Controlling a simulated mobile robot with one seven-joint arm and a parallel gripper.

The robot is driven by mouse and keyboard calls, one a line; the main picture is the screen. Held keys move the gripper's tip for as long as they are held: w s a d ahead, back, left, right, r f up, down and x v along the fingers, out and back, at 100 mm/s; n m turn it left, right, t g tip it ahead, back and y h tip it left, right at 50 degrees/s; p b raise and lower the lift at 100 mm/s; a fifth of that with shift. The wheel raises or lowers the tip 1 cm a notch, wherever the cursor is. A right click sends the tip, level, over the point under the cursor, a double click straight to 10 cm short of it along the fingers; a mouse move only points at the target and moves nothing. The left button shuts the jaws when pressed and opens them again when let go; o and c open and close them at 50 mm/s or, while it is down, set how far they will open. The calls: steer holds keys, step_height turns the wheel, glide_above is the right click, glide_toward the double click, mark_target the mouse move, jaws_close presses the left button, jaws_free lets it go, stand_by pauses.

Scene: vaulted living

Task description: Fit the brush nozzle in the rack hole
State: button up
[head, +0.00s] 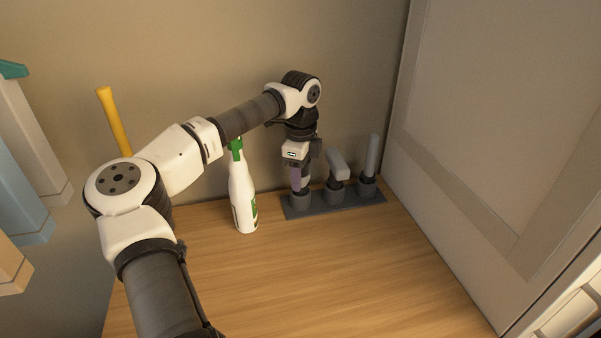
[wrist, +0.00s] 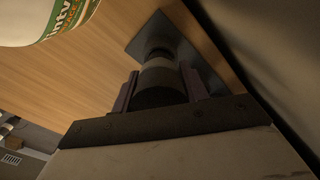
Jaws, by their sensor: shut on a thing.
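The rack (head: 345,206) is a dark grey strip on the wooden surface, with three sockets in a row. My gripper (head: 301,180), with purple fingers, points down over the left socket (head: 300,201). It is shut on the brush nozzle (wrist: 160,84), a dark round piece with a paler band, seen between the fingers in the wrist view. The nozzle's lower end lines up with the socket. I cannot tell whether it is inside the socket or just above it. The rack plate (wrist: 138,42) also shows in the wrist view. The bristles are not visible.
A blocky grey nozzle (head: 338,165) stands in the middle socket and a tall thin one (head: 372,155) in the right socket. A white spray bottle (head: 243,195) with a green top stands left of the rack. A wall is close behind. The front wood is clear.

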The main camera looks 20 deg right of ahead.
steer(key=o, duration=1.1)
steer(key=shift+c, duration=0.2)
